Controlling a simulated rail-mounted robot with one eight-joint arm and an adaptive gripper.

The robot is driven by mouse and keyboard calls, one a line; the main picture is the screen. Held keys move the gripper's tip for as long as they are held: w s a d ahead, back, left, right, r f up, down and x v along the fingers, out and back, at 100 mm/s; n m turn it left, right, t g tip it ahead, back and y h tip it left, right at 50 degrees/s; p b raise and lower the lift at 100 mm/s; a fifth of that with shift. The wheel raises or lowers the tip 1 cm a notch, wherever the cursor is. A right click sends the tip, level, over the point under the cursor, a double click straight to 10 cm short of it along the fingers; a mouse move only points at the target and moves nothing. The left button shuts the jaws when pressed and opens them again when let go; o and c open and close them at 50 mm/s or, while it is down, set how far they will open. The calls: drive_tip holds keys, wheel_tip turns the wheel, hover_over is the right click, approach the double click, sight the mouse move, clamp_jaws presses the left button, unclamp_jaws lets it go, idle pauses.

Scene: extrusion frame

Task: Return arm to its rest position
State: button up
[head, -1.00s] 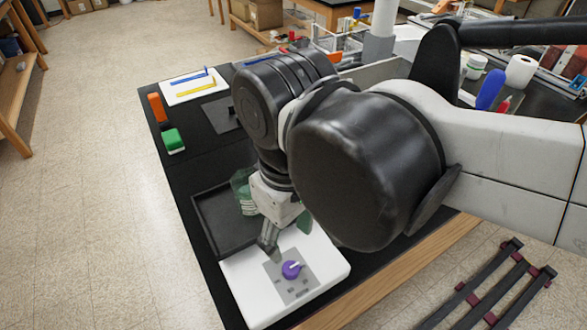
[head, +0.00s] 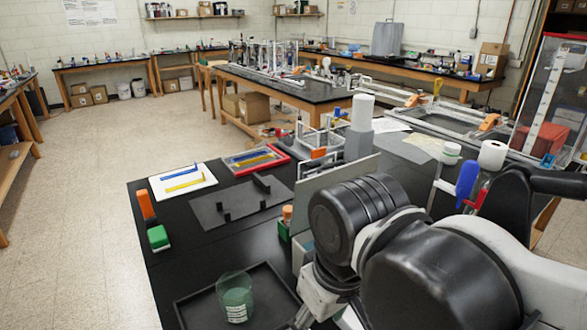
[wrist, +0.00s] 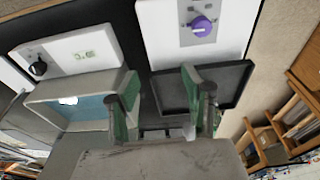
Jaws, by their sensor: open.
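My arm fills the lower right of the head view. My gripper shows better in the wrist view (wrist: 163,100). Its two green-padded fingers are apart with nothing between them. Beyond the fingers, in the wrist view, are a black tray (wrist: 232,88) and a white device with a purple knob (wrist: 202,26). The fingertips appear clear of the device, but their height over the tray is hard to tell. In the head view, the lower end of my gripper is cut off by the bottom edge.
A dark plate with pegs (head: 235,205), a green block (head: 158,238) and an orange-topped item (head: 146,205) are on the black table. A second white device (wrist: 70,58) shows in the wrist view.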

drive_tip(key=w+d+m+t, duration=0.2)
drive_tip(key=d+m, duration=0.1)
drive_tip(key=d, duration=0.5)
drive_tip(key=w+d+m+t+h, duration=0.1)
drive_tip(key=w+d+m+t, duration=0.1)
drive_tip(key=d, duration=0.6)
drive_tip(key=shift+w+m+t, duration=0.4)
drive_tip(key=shift+m+t, duration=0.2)
drive_tip(key=shift+m, duration=0.3)
